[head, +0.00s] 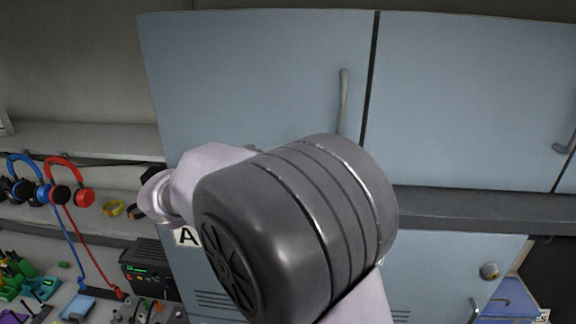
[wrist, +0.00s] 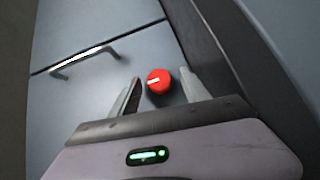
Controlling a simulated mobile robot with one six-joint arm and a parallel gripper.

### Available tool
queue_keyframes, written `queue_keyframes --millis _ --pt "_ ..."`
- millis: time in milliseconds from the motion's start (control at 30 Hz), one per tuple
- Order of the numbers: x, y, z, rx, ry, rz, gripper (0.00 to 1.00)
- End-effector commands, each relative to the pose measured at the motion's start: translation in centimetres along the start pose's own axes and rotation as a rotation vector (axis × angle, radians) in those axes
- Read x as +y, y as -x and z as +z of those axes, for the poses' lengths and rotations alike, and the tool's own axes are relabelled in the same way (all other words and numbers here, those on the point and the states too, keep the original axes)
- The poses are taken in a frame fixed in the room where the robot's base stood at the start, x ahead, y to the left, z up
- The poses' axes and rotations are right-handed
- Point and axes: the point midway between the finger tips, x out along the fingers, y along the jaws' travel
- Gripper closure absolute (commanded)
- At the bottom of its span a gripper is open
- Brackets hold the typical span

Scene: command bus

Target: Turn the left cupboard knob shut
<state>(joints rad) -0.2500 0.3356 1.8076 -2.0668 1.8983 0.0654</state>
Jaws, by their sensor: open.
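In the wrist view a round red knob (wrist: 158,81) with a white pointer mark sits on a grey-blue cupboard door (wrist: 75,105). The white mark lies roughly crosswise in the picture. My gripper (wrist: 160,75) is open, with one finger on each side of the knob. Gaps show between the fingers and the knob, and I cannot tell any contact. In the head view my own arm covers the middle, and the gripper and red knob are hidden behind it.
Tall upper cupboard doors (head: 250,70) with a bar handle (head: 343,105) stand behind my arm. Headphones (head: 65,180) and a black device (head: 150,265) are at the left. A bar handle (wrist: 82,60) shows in the wrist view.

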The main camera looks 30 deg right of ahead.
Motion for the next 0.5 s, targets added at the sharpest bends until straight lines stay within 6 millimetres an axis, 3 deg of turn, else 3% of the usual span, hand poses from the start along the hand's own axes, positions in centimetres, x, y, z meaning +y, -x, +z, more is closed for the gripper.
queue_keyframes --millis 167,267,500 --pt "-0.1 1.4 -0.1 0.003 -0.001 0.0 0.46" --pt "-0.1 3.9 -0.1 0.006 -0.002 0.0 0.46" --pt "0.0 11.7 -0.1 0.006 -0.001 -0.001 0.46"
